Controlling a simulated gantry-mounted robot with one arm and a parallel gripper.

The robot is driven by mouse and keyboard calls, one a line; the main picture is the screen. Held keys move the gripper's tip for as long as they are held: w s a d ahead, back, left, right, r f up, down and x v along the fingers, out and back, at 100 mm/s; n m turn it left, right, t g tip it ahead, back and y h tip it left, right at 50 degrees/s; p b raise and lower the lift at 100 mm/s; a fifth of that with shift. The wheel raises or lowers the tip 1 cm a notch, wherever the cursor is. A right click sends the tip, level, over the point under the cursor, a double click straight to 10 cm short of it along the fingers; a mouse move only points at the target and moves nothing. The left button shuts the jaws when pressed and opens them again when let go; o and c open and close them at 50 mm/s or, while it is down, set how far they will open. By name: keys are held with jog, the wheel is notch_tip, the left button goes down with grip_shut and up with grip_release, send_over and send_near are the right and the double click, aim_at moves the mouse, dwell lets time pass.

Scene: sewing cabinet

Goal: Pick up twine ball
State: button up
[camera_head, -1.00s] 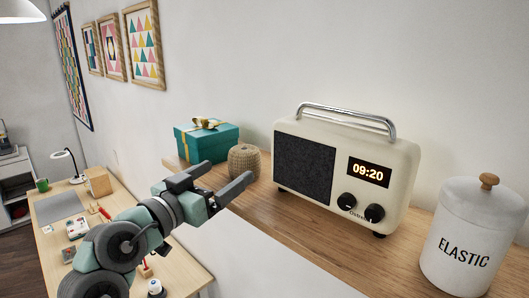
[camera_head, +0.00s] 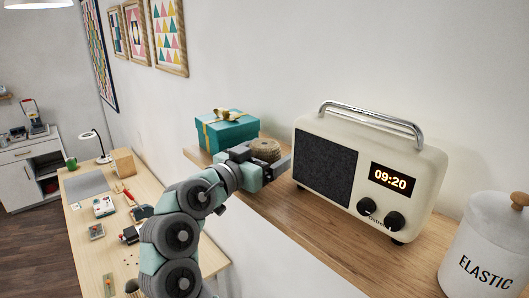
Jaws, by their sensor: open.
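The twine ball (camera_head: 265,150), tan and round with a dark hollow on top, sits on the wooden shelf between the teal gift box and the radio. My gripper (camera_head: 268,160) is at the ball, its open fingers reaching around it from the front left. One dark finger is at the ball's left and the other at its right. The lower part of the ball is hidden by my gripper. I cannot tell whether the fingers touch it.
A teal gift box (camera_head: 228,132) with a gold bow stands just left of the ball. A cream radio (camera_head: 410,160) stands to the right. A white ELASTIC canister (camera_head: 490,250) is at the far right. The shelf (camera_head: 330,222) is bare in front of the radio.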

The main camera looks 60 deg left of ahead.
jog(key=shift+w+a, duration=0.2)
jog(key=shift+w, duration=0.2)
jog(key=shift+c, duration=0.4)
jog(key=c, duration=1.5)
jog(key=shift+o, duration=0.2)
